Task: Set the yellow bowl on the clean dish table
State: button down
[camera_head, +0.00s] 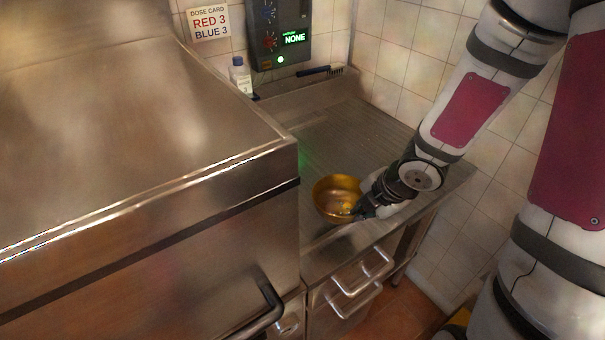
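The yellow bowl (336,188) is at the front left part of a ridged metal table (350,130), close to the dishwasher's right side. It looks upright, with its opening facing up. My gripper (360,209) reaches in from the right, and its dark fingers are at the bowl's right rim. The fingertips partly overlap the rim, so I cannot tell whether they are closed on it. I also cannot tell whether the bowl rests on the table or is just above it.
A large metal dishwasher (130,130) fills the left side, with a dark handle (262,305). A white bottle (241,76) and a brush (320,71) are at the table's back. A dosing panel (282,38) and dose card (209,22) are on the tiled wall. The table's middle is clear.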

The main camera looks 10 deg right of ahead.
aim_at(327, 183)
jog(key=w+a, duration=0.1)
jog(key=w, duration=0.4)
jog(key=w+a+f+p, duration=0.1)
jog(key=w, duration=0.4)
jog(key=w+a, duration=0.1)
jog(key=w, duration=0.4)
jog(key=shift+a+f, duration=0.1)
jog(key=shift+f, duration=0.2)
jog(key=shift+f+p, duration=0.35)
jog(key=shift+f, duration=1.35)
jog(key=shift+f, duration=0.15)
jog(key=c, duration=1.8)
grip_release()
